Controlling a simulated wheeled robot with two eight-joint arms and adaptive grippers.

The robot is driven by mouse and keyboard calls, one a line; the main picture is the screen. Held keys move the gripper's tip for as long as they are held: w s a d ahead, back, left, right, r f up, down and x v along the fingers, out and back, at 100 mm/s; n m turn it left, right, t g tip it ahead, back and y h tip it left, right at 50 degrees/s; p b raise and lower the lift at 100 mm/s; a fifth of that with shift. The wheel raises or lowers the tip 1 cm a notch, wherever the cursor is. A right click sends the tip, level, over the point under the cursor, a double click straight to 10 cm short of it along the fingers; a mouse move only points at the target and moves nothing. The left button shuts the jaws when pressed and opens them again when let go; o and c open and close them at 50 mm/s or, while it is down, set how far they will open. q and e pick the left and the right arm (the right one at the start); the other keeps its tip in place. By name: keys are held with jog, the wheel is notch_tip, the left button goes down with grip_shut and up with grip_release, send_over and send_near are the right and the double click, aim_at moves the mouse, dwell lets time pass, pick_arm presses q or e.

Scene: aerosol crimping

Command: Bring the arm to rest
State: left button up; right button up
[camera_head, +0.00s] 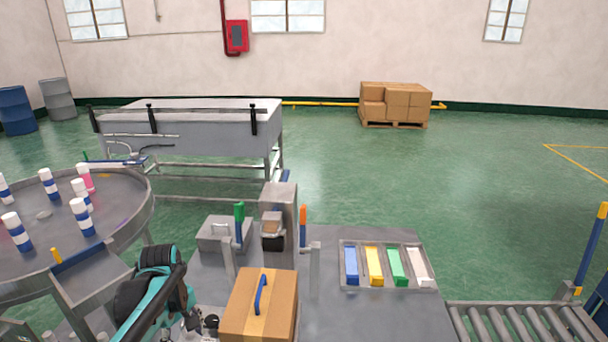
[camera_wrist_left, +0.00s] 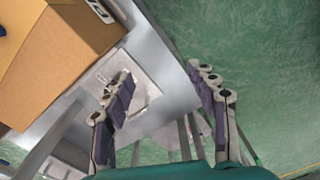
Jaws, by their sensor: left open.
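My left arm (camera_head: 158,295), teal and black, comes in at the bottom of the head view, left of the cardboard box. Its gripper shows only partly there, low beside the box's left side. In the left wrist view the left gripper (camera_wrist_left: 163,80) is open. Its two jointed fingers with dark pads stand wide apart, and nothing is between them. Below them are the edge of the grey table and green floor. My right gripper is in neither view.
A round table (camera_head: 128,200) with several white-and-blue cans is at left. A tray (camera_head: 390,286) of coloured pieces and a roller conveyor (camera_head: 520,324) are at right.

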pick_arm(q)
jog(key=s+d+r+m+t, duration=0.2)
jog(key=s+d+m+t, duration=0.5)
jog(key=s+d+m, duration=0.3)
jog(key=shift+s+r+m, duration=0.15)
jog(key=shift+s+m, duration=0.55)
jog(key=shift+m, duration=0.4)
